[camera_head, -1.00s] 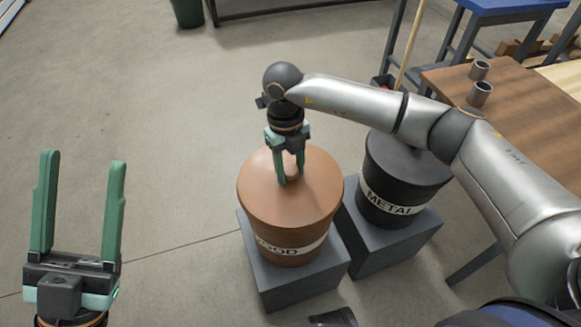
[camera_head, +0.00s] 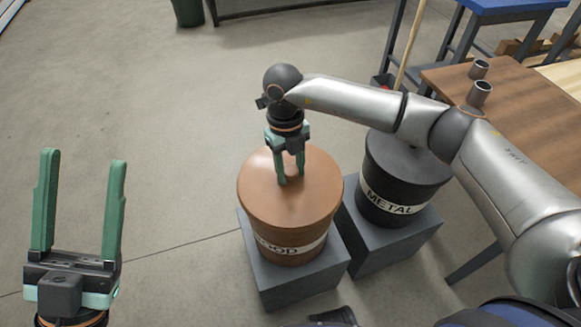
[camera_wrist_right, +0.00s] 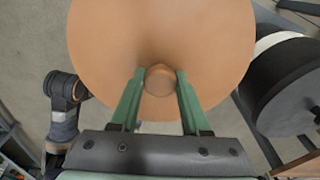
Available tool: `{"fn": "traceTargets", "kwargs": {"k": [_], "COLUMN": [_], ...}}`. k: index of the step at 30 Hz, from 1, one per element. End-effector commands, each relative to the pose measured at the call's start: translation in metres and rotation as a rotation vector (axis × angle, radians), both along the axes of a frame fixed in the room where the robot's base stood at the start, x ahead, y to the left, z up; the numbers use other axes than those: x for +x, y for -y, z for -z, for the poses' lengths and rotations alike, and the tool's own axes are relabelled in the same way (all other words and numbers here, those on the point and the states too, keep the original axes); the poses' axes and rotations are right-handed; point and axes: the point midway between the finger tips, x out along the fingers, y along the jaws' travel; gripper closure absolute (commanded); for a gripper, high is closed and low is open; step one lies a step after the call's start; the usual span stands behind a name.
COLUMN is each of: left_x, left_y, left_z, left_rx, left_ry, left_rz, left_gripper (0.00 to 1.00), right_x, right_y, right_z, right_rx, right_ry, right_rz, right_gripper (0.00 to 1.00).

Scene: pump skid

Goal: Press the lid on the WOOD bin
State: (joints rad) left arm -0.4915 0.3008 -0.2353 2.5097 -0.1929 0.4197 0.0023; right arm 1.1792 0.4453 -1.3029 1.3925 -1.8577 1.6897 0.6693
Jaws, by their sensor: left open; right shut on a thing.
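The WOOD bin (camera_head: 290,244) is a brown round bin with a white label, standing on a grey block. Its brown lid (camera_head: 310,197) covers the top; from here I cannot tell whether it is fully seated. My right gripper (camera_head: 290,182) points down over the lid's middle and is shut on the lid's round knob (camera_wrist_right: 159,78), which sits between the fingertips in the right wrist view. The lid (camera_wrist_right: 215,40) fills much of that view. My left gripper (camera_head: 82,165) is open and empty at the left, pointing up and well away from the bin.
A dark METAL bin (camera_head: 405,180) stands on its own grey block (camera_head: 385,243) just right of the WOOD bin. A wooden-topped table (camera_head: 530,110) is at the right. The floor left of the WOOD bin is clear.

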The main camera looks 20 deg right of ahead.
Motion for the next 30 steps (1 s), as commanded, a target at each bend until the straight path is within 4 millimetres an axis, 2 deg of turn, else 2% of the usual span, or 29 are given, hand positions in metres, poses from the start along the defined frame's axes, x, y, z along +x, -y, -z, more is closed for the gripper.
{"fn": "traceTargets", "kwargs": {"k": [10,11,19,25,30], "left_x": [-0.0001,-0.0001,-0.0001,-0.0001,-0.0001], "left_y": [0.0002,0.0002,0.0001,0.0001,0.0000], "left_z": [-0.0002,-0.0002,-0.0002,-0.0002,-0.0002], "left_rx": [-0.001,-0.001,-0.001,-0.001,0.000], "left_ry": [0.000,0.000,0.000,0.000,0.000], "left_rz": [0.001,0.001,0.001,0.001,0.000], "left_gripper": [0.37,0.37,0.37,0.37,0.37], "right_x": [0.0001,0.0001,0.0001,-0.0002,-0.0002], "right_y": [-0.0003,-0.0003,-0.0002,-0.0001,-0.0001], "right_z": [-0.0003,-0.0003,-0.0002,0.0003,0.0003], "right_rx": [0.001,0.001,0.000,0.000,0.000], "right_ry": [0.000,0.000,0.000,-0.001,-0.001], "right_rz": [-0.001,-0.001,0.000,0.000,0.000], "right_gripper": [1.00,0.51,0.20,0.18,0.00]}}
